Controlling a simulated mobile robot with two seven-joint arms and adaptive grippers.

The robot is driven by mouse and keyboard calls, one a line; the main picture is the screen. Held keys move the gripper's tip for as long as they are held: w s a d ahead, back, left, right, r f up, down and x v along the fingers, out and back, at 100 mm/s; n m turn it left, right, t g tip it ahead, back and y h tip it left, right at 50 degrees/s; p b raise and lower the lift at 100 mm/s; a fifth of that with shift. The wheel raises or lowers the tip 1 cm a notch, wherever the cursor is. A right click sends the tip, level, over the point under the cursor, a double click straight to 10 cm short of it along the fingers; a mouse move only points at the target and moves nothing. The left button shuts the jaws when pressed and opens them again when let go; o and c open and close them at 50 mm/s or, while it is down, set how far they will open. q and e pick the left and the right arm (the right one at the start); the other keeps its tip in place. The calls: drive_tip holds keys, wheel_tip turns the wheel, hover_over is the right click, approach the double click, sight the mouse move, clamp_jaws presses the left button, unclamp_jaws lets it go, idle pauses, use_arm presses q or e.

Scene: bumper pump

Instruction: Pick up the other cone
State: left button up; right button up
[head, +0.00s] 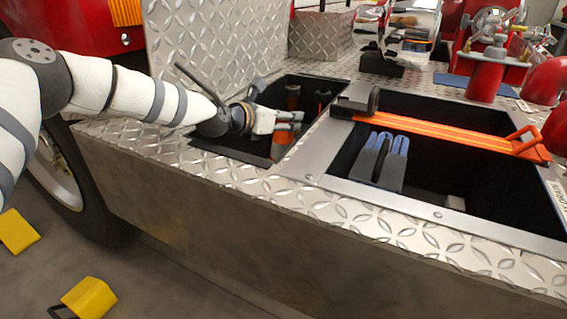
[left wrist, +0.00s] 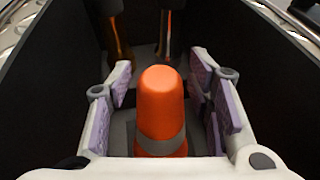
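An orange cone with a grey band (left wrist: 162,108) stands in the left, dark-walled compartment, and part of it shows in the head view (head: 281,140) just below my left gripper (head: 291,121). In the left wrist view my left gripper (left wrist: 160,85) is open, with its purple-padded fingers on either side of the cone. Gaps show between the pads and the cone. The cone's base is hidden. My right gripper is in neither view.
Two orange-brown upright objects (left wrist: 116,40) (left wrist: 168,32) stand farther back in the same compartment. The compartment walls (left wrist: 40,95) rise close on both sides. The right compartment holds blue-and-grey tools (head: 380,160), with an orange bar (head: 440,132) across it. Yellow blocks (head: 90,298) lie on the floor.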

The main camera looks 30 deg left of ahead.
use_arm(q)
clamp_jaws()
drive_tip(key=shift+r, duration=0.1)
